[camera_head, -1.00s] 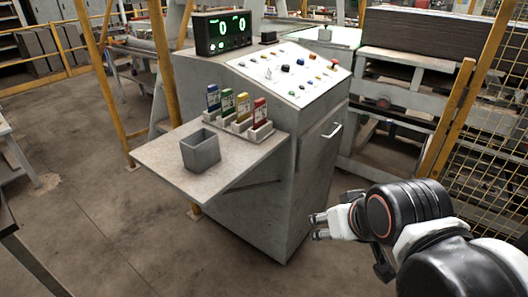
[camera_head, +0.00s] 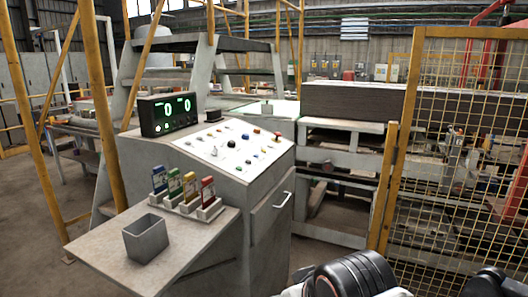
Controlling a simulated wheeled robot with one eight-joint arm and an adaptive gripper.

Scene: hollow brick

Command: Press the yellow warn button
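The sloped white control panel (camera_head: 232,147) is on top of the grey console (camera_head: 185,165) at picture centre-left. It carries several small buttons and knobs. The button labels are too small to read. My arm shows at the bottom edge, right of the console and below the panel, apart from it. My gripper's fingers are cut off by the bottom of the picture.
A shelf (camera_head: 95,245) juts from the console's front, holding a grey open bin (camera_head: 146,239) and several coloured tags in a holder (camera_head: 186,208). A door handle (camera_head: 283,200) is on the console's side. Yellow mesh fencing (camera_head: 455,170) stands on the right.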

